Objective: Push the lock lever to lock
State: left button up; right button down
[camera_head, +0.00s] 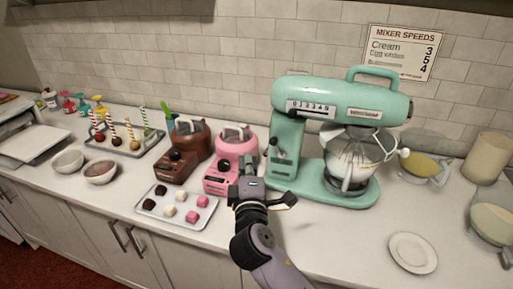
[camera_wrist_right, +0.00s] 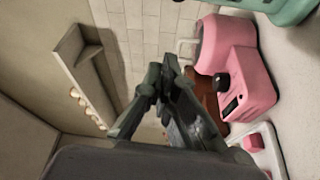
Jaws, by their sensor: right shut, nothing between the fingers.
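The mint green stand mixer (camera_head: 362,102) stands against the wall on the counter, with a glass bowl (camera_head: 355,160) under its head. A small dark lever with a pale knob (camera_head: 274,143) shows on the side of its column. I take this for the lock lever, but its setting is too small to tell. My right gripper (camera_head: 247,168) is shut and empty, left of the mixer's column and in front of the pink machine. It is apart from the lever in the picture. The shut fingers also show in the right wrist view (camera_wrist_right: 160,78). My left gripper is not in view.
A pink machine (camera_head: 220,178) and a brown one (camera_head: 176,166) stand left of the mixer, close to my right gripper. A tray of sweets (camera_head: 158,217) lies in front. A white plate (camera_head: 413,252) is at right. The mixer's corner (camera_wrist_right: 290,10) shows in the wrist view.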

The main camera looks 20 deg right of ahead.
aim_at(278, 149)
jog(key=f+p+x, duration=0.1)
jog(key=p+x, duration=0.1)
jog(key=x, duration=0.8)
pick_arm(q)
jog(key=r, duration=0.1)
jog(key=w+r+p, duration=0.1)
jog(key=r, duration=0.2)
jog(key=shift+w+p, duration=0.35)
jog(key=shift+p, duration=0.05)
pick_arm(e)
jog(key=s+d, duration=0.2)
jog(key=d, duration=0.1)
jog(key=shift+s+d+r, duration=0.1)
jog(key=shift+d, duration=0.1)
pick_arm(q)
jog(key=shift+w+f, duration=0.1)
